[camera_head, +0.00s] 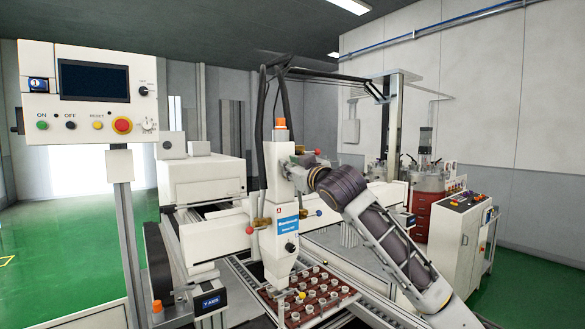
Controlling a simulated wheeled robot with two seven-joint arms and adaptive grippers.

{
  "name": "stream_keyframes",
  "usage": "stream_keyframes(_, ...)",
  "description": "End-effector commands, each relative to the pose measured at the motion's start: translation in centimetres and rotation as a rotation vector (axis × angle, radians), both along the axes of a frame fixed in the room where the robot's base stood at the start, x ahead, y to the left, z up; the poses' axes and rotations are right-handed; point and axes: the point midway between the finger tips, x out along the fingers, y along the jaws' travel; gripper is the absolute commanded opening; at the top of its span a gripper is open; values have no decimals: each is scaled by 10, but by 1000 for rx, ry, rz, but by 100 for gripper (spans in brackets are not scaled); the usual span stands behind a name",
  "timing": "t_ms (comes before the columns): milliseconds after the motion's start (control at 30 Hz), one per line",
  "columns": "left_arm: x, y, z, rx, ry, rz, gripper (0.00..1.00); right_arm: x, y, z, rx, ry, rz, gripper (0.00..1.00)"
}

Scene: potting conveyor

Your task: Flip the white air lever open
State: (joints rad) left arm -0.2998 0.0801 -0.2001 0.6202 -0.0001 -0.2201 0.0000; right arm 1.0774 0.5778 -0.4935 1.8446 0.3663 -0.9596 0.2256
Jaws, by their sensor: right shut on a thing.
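My right arm comes in from the lower right. Its gripper (287,168) is at the upper part of the white dispensing head (283,245), just below the orange cap (281,123). The fingers are small and partly hidden against the head. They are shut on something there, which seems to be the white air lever. I cannot make out the lever apart from the white head and the fingers, nor tell its angle. My left gripper is not in view.
A dark red tray (336,307) with several small white cups lies under the head's nozzle. Brass valves with red and blue knobs flank the head. A control panel (92,92) stands at the left. A white button cabinet (455,245) stands at the right. Black hoses rise behind the head.

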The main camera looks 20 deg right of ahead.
Motion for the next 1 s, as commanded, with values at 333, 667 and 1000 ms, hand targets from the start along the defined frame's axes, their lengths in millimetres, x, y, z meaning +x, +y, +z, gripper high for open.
stream_keyframes(333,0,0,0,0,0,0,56,0,3,-5,-207,-63,-7,1)
stream_keyframes(667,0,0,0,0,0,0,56,-1,6,-4,-258,-86,-4,2)
stream_keyframes(1000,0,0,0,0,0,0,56,-1,6,-3,-256,-88,-3,35)
